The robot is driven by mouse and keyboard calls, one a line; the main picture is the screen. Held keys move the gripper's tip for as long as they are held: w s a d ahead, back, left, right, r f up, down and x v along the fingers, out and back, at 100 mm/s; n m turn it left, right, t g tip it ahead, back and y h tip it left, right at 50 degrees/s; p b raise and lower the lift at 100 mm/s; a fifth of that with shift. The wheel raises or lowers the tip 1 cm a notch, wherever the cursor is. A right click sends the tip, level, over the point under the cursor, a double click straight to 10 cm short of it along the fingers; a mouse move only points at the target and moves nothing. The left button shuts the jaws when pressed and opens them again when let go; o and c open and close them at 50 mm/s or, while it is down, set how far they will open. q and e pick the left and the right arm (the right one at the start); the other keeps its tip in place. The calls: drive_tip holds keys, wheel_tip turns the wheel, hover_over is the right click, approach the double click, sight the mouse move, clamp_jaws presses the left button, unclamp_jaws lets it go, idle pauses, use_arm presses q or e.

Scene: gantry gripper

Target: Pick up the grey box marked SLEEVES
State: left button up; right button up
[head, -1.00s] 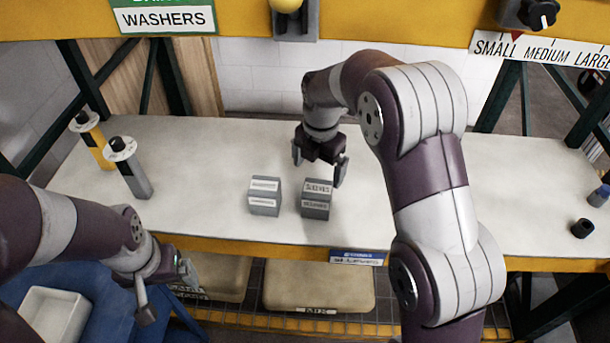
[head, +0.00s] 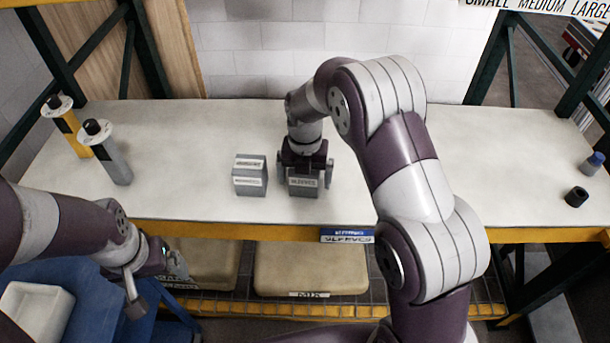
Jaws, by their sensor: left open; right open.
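The grey box marked SLEEVES (head: 303,189) stands on the white bench top, with its white label facing me. Its top is hidden behind my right gripper (head: 304,181), which points down over it. That gripper is open, with one finger at the box's left side and one at its right; I cannot tell whether they touch it. A second grey box (head: 249,180) with white labels stands just to the left; its words are too small to read. My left gripper (head: 158,284) is open and empty, low at the left, in front of the bench edge.
A black ring-like part (head: 576,196) and a blue-topped item (head: 593,163) lie at the far right. Beige bins (head: 310,268) sit below. The bench's back is clear.

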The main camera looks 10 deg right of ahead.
drive_tip(key=shift+w+f, duration=0.2)
drive_tip(key=shift+f, duration=0.55)
drive_tip(key=c, duration=1.2)
drive_tip(key=shift+c, duration=0.2)
